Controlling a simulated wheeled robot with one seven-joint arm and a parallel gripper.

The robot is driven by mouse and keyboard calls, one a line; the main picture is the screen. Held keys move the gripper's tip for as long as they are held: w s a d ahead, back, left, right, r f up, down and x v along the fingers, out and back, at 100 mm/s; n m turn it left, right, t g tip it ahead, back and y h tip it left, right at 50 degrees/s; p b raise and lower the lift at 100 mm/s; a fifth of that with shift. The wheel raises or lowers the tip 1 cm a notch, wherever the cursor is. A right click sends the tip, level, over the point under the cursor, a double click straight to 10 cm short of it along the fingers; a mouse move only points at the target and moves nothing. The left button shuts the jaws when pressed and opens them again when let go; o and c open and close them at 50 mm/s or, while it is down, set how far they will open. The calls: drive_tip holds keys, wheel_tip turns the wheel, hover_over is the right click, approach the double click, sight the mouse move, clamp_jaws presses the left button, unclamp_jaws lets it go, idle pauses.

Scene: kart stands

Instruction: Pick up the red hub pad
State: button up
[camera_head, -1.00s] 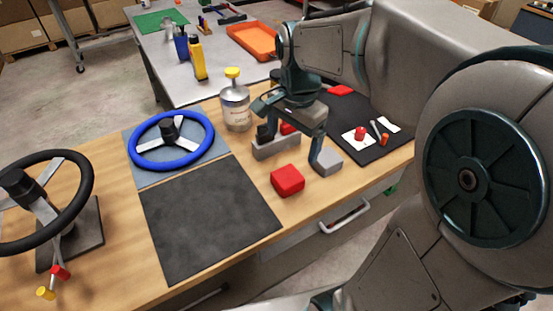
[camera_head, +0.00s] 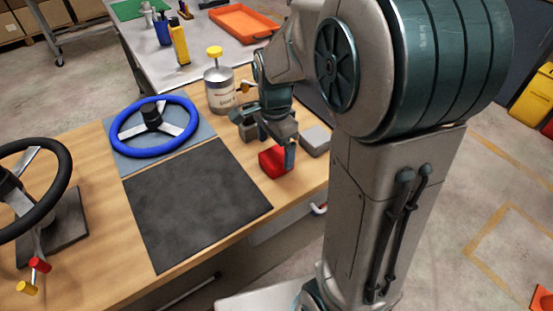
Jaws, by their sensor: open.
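The red hub pad (camera_head: 271,164), a rounded red block, lies on the wooden bench to the right of the dark mat. My gripper (camera_head: 277,151) is open and low over it. One finger comes down in front of the pad's right part and hides some of it. The other finger is hard to make out behind the pad. I cannot tell whether either finger touches the pad.
A grey block (camera_head: 315,141) stands close on the right of my gripper. A blue steering wheel (camera_head: 153,128), a dark mat (camera_head: 195,205) and a tin with a yellow cap (camera_head: 218,92) are to the left. A black steering wheel (camera_head: 62,180) is far left.

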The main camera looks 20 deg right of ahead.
sight(276, 155)
drive_tip(key=f, duration=0.4)
drive_tip(key=shift+w+d+f, duration=0.1)
drive_tip(key=shift+d+f, duration=0.05)
drive_tip(key=shift+d, duration=0.05)
drive_tip(key=c, duration=1.1)
